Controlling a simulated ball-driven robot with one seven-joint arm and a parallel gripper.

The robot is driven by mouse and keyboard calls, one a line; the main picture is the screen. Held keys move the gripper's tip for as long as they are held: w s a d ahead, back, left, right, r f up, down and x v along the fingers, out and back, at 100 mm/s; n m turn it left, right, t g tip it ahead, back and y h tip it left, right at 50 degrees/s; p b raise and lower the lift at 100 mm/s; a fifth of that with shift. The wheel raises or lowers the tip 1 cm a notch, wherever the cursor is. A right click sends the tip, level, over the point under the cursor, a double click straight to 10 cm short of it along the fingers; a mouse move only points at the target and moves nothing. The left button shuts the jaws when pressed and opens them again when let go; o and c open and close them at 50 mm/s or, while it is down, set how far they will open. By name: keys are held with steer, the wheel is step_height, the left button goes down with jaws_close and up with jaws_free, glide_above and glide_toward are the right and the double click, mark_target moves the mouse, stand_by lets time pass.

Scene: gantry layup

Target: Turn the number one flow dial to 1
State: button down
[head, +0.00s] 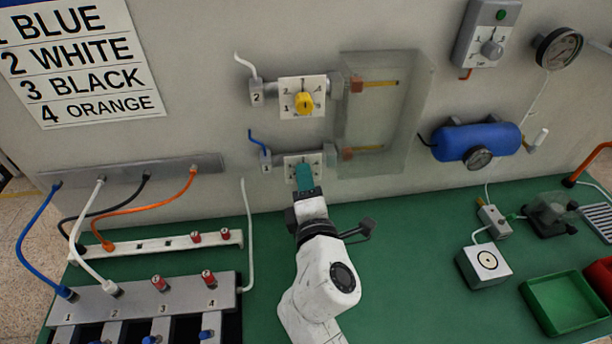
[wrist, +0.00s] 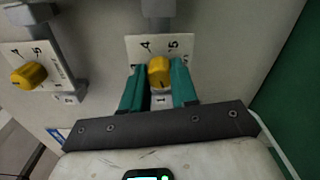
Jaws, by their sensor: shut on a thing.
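The number one flow dial is a yellow knob (wrist: 159,71) on a white numbered plate (wrist: 134,48), low on the wall. In the wrist view it sits between the two teal fingers of my gripper (wrist: 158,86), which is shut on it. In the head view my gripper (head: 304,172) reaches up to the plate (head: 290,160) beside the tag marked 1 (head: 266,158) and hides the knob. Numbers 4 and 5 show on the plate's far side in the wrist view. I cannot tell the dial's exact setting.
The number two dial (head: 303,102) is close above, and also shows at left in the wrist view (wrist: 28,75). A clear cover (head: 405,110) stands right of both dials. A blue tank (head: 475,141) hangs further right. Coloured hoses run to a manifold (head: 135,295) at left.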

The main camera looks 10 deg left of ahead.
steer(key=shift+a+n+p, duration=0.1)
steer(key=shift+n+p, duration=0.3)
steer(key=shift+n, duration=0.7)
steer(key=shift+f, duration=0.1)
steer(key=c, duration=0.9)
jaws_free()
steer(key=shift+o, duration=0.2)
steer(key=shift+s, duration=0.15)
steer(key=v, duration=1)
steer(key=shift+s+b, duration=0.25)
steer(key=shift+b, duration=0.2)
